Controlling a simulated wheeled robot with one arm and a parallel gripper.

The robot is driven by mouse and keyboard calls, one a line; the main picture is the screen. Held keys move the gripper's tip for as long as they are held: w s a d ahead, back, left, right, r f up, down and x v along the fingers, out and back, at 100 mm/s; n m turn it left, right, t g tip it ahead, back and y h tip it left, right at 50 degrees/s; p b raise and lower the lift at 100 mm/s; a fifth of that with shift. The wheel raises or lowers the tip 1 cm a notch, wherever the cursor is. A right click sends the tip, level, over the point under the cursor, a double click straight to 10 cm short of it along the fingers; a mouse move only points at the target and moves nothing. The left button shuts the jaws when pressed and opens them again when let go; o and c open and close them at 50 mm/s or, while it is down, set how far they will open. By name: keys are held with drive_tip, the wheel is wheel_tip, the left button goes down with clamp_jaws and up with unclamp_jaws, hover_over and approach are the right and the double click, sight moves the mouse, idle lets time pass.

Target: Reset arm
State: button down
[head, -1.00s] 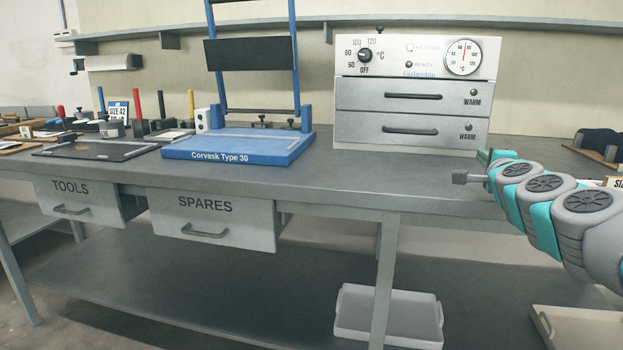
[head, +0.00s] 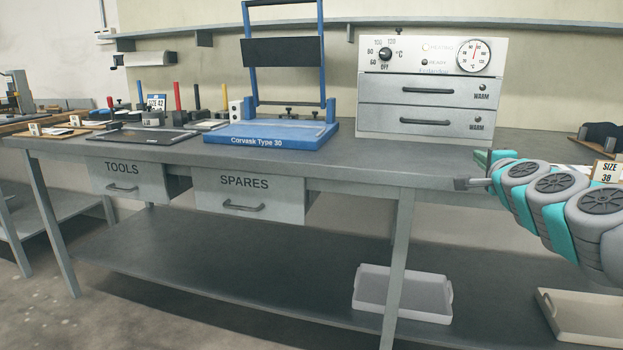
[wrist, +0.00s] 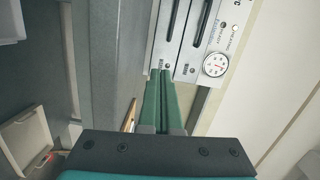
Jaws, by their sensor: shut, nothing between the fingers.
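The grey workbench (head: 340,160) carries a blue Corvask Type 30 press (head: 270,133), and tools stand at the left. The TOOLS (head: 128,183) and SPARES (head: 248,197) drawers are shut. White trays (head: 403,293) sit on the lower shelf. A SIZE 38 card (head: 606,171) stands at the right.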

drive_tip(key=s+a+f+n+g+y, duration=0.2)
drive_tip(key=s+a+f+n, duration=0.25)
drive_tip(key=a, duration=0.35)
drive_tip(key=s+a+f+n+g+y, duration=0.3)
drive_tip(key=a+f+n, duration=0.15)
drive_tip(key=a, duration=0.35)
drive_tip(key=s+a+f+n+g+y, duration=0.25)
drive_tip(key=s+a+f, duration=0.2)
drive_tip(key=a, duration=0.45)
drive_tip(key=s+a+f+n+g+h, duration=0.1)
drive_tip(key=s+f+n+g, duration=0.2)
drive_tip(key=s+f, duration=0.5)
drive_tip(key=s+f+n+g+h, duration=0.1)
drive_tip(key=s+f+n+g, duration=0.25)
drive_tip(key=s+f, duration=0.45)
drive_tip(key=s+d+f+g+h, duration=0.1)
drive_tip(key=s+d+g, duration=0.1)
drive_tip(key=s, duration=0.6)
drive_tip(key=s+d+f+g+h, duration=0.1)
drive_tip(key=s+d+g, duration=0.2)
drive_tip(key=s, duration=0.6)
drive_tip(key=shift+n+h, duration=0.35)
drive_tip(key=shift+n, duration=0.05)
